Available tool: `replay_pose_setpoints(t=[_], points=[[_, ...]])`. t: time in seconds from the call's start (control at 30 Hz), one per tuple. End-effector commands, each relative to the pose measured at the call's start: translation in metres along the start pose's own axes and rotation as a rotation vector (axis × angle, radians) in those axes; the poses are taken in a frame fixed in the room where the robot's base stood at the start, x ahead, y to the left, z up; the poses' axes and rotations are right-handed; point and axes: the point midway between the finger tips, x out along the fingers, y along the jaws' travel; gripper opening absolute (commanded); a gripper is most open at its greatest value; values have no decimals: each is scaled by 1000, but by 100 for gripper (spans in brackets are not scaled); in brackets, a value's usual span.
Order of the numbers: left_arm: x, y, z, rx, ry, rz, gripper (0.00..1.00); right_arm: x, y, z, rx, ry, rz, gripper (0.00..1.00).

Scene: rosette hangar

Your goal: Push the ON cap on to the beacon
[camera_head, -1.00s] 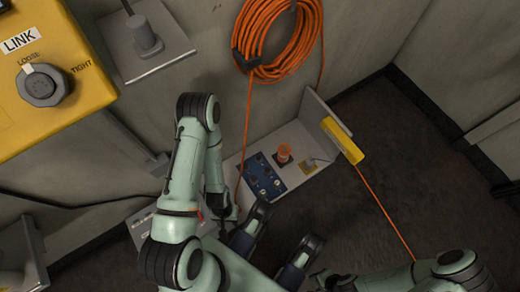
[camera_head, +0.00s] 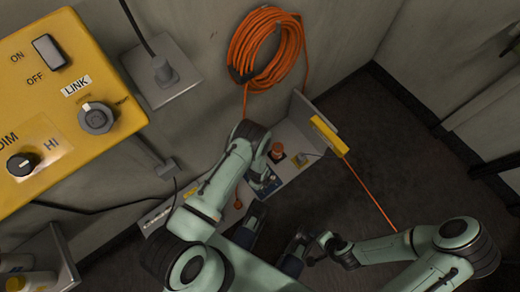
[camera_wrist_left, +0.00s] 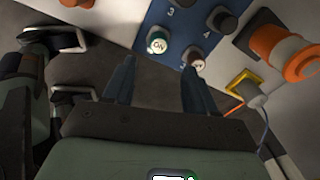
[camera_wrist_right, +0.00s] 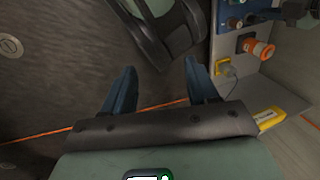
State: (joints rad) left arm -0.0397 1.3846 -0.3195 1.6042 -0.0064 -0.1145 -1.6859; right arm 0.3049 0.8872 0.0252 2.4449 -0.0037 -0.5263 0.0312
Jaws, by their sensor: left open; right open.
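The ON cap (camera_wrist_left: 157,43), green with a pale top marked ON, is on a blue panel (camera_wrist_left: 185,22) in the left wrist view. My left gripper (camera_wrist_left: 158,72) is open, with the cap ahead between its fingertips and nothing held. An orange piece with a pale ring (camera_wrist_left: 285,52), which looks like the beacon, stands right of the panel. It also shows in the head view (camera_head: 277,151) and right wrist view (camera_wrist_right: 258,48). In the head view my left arm covers much of the panel. My right gripper (camera_wrist_right: 161,72) is open and empty, over the dark floor.
Another capped knob (camera_wrist_left: 197,62) is by the left gripper's right fingertip, and a dark knob (camera_wrist_left: 222,19) is above it. A yellow piece (camera_head: 326,134) with an orange cable is on the shelf's right side. A yellow control box (camera_head: 60,130) is at left.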

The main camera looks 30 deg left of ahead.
Motion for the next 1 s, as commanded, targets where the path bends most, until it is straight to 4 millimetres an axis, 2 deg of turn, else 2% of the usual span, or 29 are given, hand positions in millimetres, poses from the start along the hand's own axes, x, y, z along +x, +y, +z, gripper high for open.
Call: replay_pose_setpoints(t=[0.03, 0.1, 0.23, 0.67, 1.0], points=[[-3, -1, -1, 102, -8, 15, 56, -8, -3, 5, -7, -17, 0, 59], [-1, 1, -1, 207, -13, 39, 56, -11, -4, 12, -11, -40, 2, 59], [0, 2, -1, 298, -17, 58, 56, -13, -4, 17, -16, -59, 4, 59], [3, 2, 0, 301, -17, 59, 56, -10, -3, 16, -16, -56, 4, 59], [27, 4, 0, 299, -16, 60, 56, 8, 3, -8, -10, 11, 8, 59]])
